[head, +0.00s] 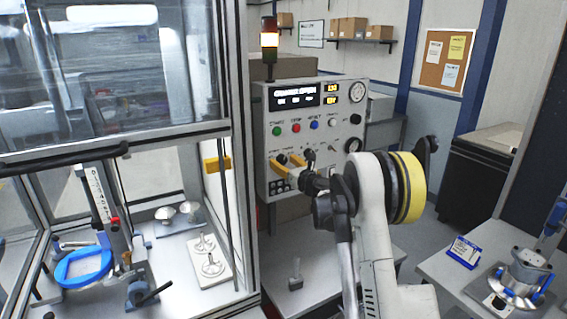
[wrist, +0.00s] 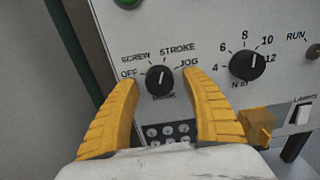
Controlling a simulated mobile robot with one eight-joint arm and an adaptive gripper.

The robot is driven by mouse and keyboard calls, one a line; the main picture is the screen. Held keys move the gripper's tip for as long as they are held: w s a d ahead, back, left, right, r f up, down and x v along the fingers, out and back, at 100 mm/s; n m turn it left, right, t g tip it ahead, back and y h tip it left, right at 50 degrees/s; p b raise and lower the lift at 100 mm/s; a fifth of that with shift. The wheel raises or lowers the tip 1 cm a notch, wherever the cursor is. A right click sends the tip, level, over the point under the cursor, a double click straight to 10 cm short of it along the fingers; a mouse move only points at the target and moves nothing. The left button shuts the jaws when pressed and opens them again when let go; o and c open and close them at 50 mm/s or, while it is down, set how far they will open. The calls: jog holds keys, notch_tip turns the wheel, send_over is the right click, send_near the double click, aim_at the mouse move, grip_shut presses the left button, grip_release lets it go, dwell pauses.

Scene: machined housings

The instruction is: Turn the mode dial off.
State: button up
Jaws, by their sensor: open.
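The mode dial (wrist: 159,80) is a round black knob on the grey control panel (wrist: 215,25). Labels OFF, SCREW, STROKE and JOG surround it, with a partly hidden word below. Its white mark points up and slightly right, toward STROKE; OFF is at its left. My gripper (wrist: 158,79) is open, its two yellow fingers on either side of the dial in the wrist view. I cannot tell whether they touch it. In the head view my gripper (head: 283,164) is in front of the lower panel (head: 315,95), and hides part of it.
A second black dial (wrist: 247,66), numbered and marked N·m, is right of the mode dial. A white lamp switch (wrist: 301,115) is at the lower right, and a small keypad (wrist: 168,131) is below. A glass-walled machine enclosure (head: 225,120) stands close on the left.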

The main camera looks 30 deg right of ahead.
jog(key=c, duration=1.2)
jog(key=n+b, duration=0.2)
jog(key=n, duration=0.2)
jog(key=shift+f, duration=0.1)
grip_shut()
jog(key=n+b, duration=0.2)
jog(key=n, duration=0.2)
jog(key=n+b, duration=0.1)
jog(key=n, duration=0.5)
jog(key=n+b, duration=0.1)
jog(key=n, duration=0.2)
jog(key=shift+d+r+n, duration=0.1)
jog(key=shift+r+n, duration=0.15)
jog(key=shift+n, duration=0.15)
